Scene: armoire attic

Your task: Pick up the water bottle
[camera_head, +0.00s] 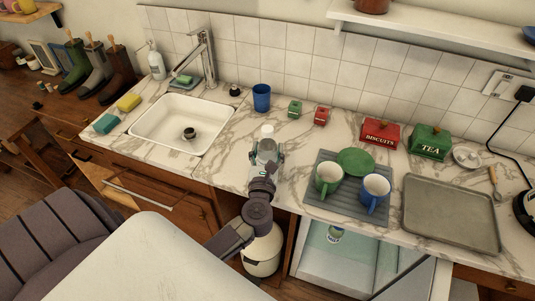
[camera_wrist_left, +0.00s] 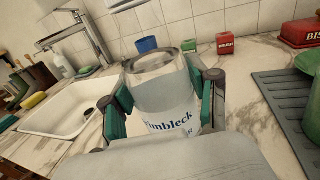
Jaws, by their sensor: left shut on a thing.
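The water bottle (camera_head: 267,143) is clear with a white label and stands above the marble counter, right of the sink. It also shows in the left wrist view (camera_wrist_left: 163,95), with dark lettering on its label. My left gripper (camera_head: 266,156) is shut on the bottle, with one green-padded finger on each side of it; the same gripper fills the sides of the wrist view (camera_wrist_left: 165,103). The bottle's lower part is hidden by the gripper, so I cannot tell whether it touches the counter. My right gripper is not in view.
A white sink (camera_head: 181,124) lies to the left. A blue cup (camera_head: 261,97) stands behind the bottle. To the right, a grey mat (camera_head: 322,203) holds a green mug (camera_head: 328,178) and a blue mug (camera_head: 374,192). A grey tray (camera_head: 450,215) lies further right. Below, a compartment stands open.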

